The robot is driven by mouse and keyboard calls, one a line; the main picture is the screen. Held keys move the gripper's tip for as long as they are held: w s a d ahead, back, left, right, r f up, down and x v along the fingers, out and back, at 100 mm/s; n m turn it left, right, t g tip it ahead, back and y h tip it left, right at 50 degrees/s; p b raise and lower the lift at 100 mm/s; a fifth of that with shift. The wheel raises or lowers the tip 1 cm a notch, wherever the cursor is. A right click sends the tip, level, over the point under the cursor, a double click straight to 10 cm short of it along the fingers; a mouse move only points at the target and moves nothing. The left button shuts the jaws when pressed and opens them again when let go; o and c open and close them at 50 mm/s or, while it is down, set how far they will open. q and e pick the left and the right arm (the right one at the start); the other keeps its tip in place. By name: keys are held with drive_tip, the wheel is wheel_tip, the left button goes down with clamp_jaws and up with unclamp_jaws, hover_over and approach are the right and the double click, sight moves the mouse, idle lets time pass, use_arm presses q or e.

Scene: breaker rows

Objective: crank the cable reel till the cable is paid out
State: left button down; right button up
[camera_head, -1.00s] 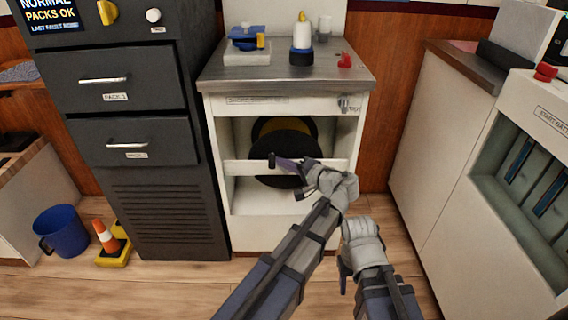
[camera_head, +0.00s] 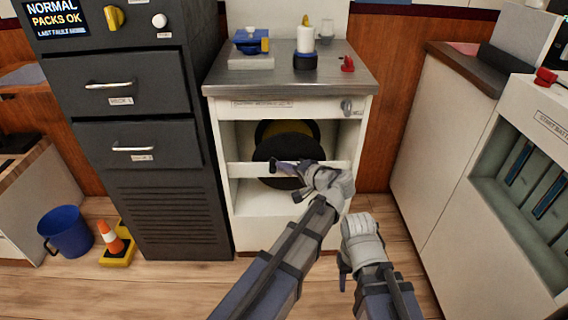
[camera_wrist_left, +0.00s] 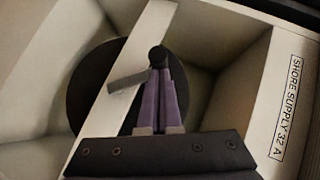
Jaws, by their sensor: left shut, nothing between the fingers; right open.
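The cable reel (camera_head: 268,175) is a black disc with a yellow part (camera_head: 308,130) behind it, inside an open white cabinet. A white bar crosses its front. In the left wrist view a grey crank arm (camera_wrist_left: 128,80) and a black knob (camera_wrist_left: 157,54) stand out in front of the bar. My left gripper (camera_head: 282,167) is at the knob, its purple fingers (camera_wrist_left: 159,75) shut with nothing between them. The tips overlap the knob in view; I cannot tell if they touch. My right gripper (camera_head: 344,268) is open, low in front of the cabinet. No paid-out cable shows.
The cabinet top (camera_head: 290,78) carries a blue device, a white bottle and a red piece. A dark drawer unit (camera_head: 140,190) stands left; a white counter (camera_head: 440,160) stands right. A blue bucket (camera_head: 68,232) and a cone (camera_head: 112,238) are on the floor.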

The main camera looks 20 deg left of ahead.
sight(271, 171)
use_arm(q)
drive_tip(key=shift+s+a+f+n+h+p, duration=0.1)
drive_tip(key=shift+s+a+n+h+p, duration=0.2)
drive_tip(key=shift+a+h+p, duration=0.25)
drive_tip(key=shift+s+a+n+h+p, duration=0.15)
drive_tip(key=shift+a+n+h+p, duration=0.3)
drive_tip(key=shift+a+p, duration=0.1)
drive_tip(key=shift+s+a+f+n+h+p, duration=0.2)
drive_tip(key=shift+a+f+n+h+p, duration=0.45)
drive_tip(key=shift+h, duration=0.35)
use_arm(e)
wheel_tip(271, 171, up, 4)
use_arm(q)
wheel_tip(271, 171, down, 7)
drive_tip(key=a+n+t+h+b, duration=0.1)
drive_tip(key=a+n+h+b, duration=0.1)
drive_tip(key=h, duration=0.4)
drive_tip(key=shift+s+f+n+b, duration=0.2)
drive_tip(key=shift+n+b, duration=0.5)
drive_tip(key=shift+b, duration=0.6)
use_arm(e)
drive_tip(key=shift+s+a+f, duration=0.1)
drive_tip(key=shift+a+f, duration=0.1)
drive_tip(key=shift+f, duration=0.9)
drive_tip(key=shift+a+f, duration=0.2)
drive_tip(key=shift+f, duration=0.9)
use_arm(q)
drive_tip(key=shift+a, duration=0.1)
use_arm(e)
drive_tip(key=shift+f, duration=0.1)
